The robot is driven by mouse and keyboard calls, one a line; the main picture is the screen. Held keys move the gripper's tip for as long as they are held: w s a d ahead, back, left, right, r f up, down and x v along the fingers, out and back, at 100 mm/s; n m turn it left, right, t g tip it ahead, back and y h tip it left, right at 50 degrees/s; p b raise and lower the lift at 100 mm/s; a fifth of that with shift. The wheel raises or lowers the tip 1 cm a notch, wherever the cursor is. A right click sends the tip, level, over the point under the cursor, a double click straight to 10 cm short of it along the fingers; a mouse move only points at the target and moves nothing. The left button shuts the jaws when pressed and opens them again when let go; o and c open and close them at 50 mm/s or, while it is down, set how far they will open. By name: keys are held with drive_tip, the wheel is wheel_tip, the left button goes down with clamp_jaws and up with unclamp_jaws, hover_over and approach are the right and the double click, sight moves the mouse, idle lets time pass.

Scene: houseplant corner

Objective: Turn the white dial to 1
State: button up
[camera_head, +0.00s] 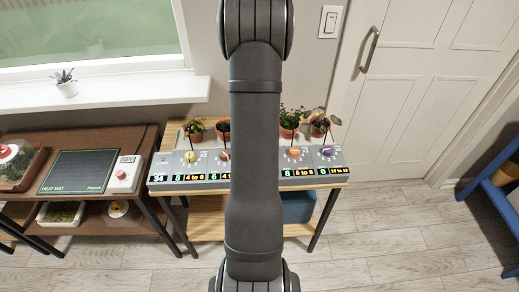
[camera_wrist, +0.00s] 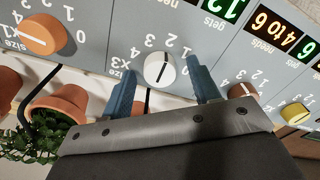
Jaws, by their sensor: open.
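The white dial (camera_wrist: 159,70) is on the grey panel (camera_wrist: 100,28) in the wrist view, which shows the panel upside down. Its face carries a dark line that slants near the 2 and 3 side; the exact number is hard to tell. Printed numbers run around it, with "x3 size" beside it. My gripper (camera_wrist: 162,70) is open, one blue-grey finger on each side of the dial; I cannot tell whether either touches it. In the head view my arm hides the white dial and the gripper.
An orange dial (camera_wrist: 40,35), a brown dial (camera_wrist: 242,90) and a yellow dial (camera_wrist: 295,112) are nearby on the panel. Potted plants (camera_head: 290,122) stand behind it. A heat mat (camera_head: 80,171) lies on the left table. The floor in front is clear.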

drive_tip(key=c, duration=1)
drive_tip(key=shift+m, duration=0.3)
drive_tip(key=m, duration=0.3)
drive_tip(key=shift+m, duration=2)
drive_tip(key=o, duration=1)
